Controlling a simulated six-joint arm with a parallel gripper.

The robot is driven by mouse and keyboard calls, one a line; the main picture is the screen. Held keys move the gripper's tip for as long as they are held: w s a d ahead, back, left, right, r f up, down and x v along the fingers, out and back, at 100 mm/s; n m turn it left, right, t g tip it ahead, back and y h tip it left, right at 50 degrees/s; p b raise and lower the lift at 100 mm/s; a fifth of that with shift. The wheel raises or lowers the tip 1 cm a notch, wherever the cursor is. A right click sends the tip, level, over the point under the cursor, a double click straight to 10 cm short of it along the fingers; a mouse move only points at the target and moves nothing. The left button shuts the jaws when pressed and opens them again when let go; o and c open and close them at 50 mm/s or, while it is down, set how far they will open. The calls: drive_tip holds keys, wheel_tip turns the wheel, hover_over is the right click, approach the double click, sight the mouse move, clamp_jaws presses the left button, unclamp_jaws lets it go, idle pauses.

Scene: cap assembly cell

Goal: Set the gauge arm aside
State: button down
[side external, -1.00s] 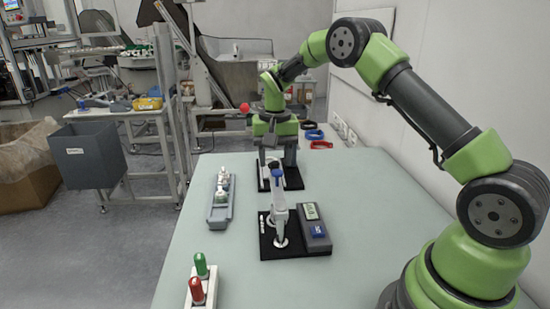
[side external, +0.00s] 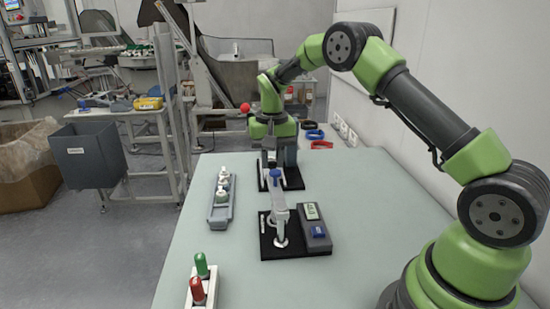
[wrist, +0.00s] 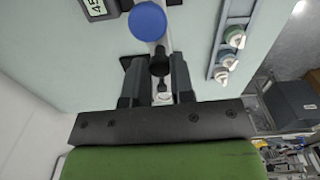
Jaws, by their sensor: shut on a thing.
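In the wrist view the blue knob (wrist: 148,21) shows just beyond the fingers, and a dark piece of the arm (wrist: 160,65) lies between my fingertips (wrist: 156,72). The exact contact is partly hidden by the fingers.
A second black base (side external: 293,178) lies under my gripper. A grey tray (side external: 219,214) with several small white-topped parts stands left. A holder with green (side external: 201,265) and red (side external: 197,291) pieces is at the front. Blue and red rings (side external: 321,145) lie behind. The right tabletop is clear.

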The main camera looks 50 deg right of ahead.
drive_tip(key=a+n, duration=1.7)
drive_tip(key=shift+s, duration=0.35)
drive_tip(key=shift+a, duration=0.1)
drive_tip(key=c, duration=1)
unclamp_jaws()
wheel_tip(320, 180, up, 10)
